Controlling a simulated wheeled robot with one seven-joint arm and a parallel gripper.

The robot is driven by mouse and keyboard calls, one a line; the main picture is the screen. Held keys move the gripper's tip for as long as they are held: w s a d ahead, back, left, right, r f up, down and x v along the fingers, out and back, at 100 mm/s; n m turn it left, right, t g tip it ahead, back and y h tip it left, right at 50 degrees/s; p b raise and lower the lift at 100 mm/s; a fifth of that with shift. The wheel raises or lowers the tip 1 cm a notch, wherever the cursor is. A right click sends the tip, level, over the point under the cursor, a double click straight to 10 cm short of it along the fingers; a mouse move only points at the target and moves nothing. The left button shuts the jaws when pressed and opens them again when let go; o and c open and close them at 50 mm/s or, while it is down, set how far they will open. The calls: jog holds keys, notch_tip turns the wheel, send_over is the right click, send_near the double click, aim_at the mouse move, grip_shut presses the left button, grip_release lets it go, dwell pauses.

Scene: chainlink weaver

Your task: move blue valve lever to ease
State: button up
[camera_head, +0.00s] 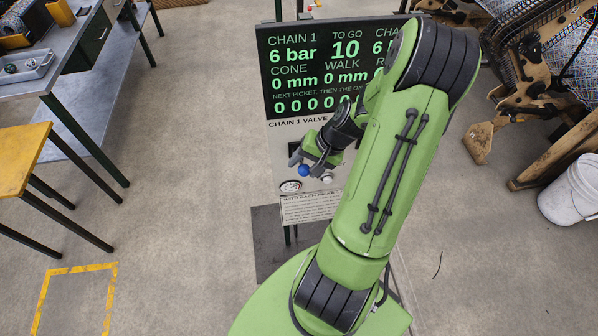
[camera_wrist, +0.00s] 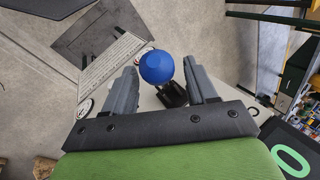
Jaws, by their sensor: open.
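The blue valve lever shows as a round blue knob (camera_wrist: 156,66) on a black stem in the wrist view. It stands between the two grey fingers of my gripper (camera_wrist: 163,84), with a visible gap on both sides. In the head view the blue knob (camera_head: 304,170) sits on the panel under the "CHAIN 1 VALVE" label, just beside my gripper (camera_head: 308,161). My gripper is open around the knob and holds nothing. My arm hides the right part of the panel; the lever's position marks cannot be read.
A display board (camera_head: 312,70) reads 6 bar, 10 to go, 0 mm. Tables stand at left; a white bucket (camera_head: 572,190) and machine frame at right. Floor between is clear.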

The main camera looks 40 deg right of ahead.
jog(key=x, duration=0.3)
jog(key=shift+w+f, duration=0.15)
jog(key=shift+f, duration=0.1)
jog(key=shift+c, duration=0.2)
grip_shut()
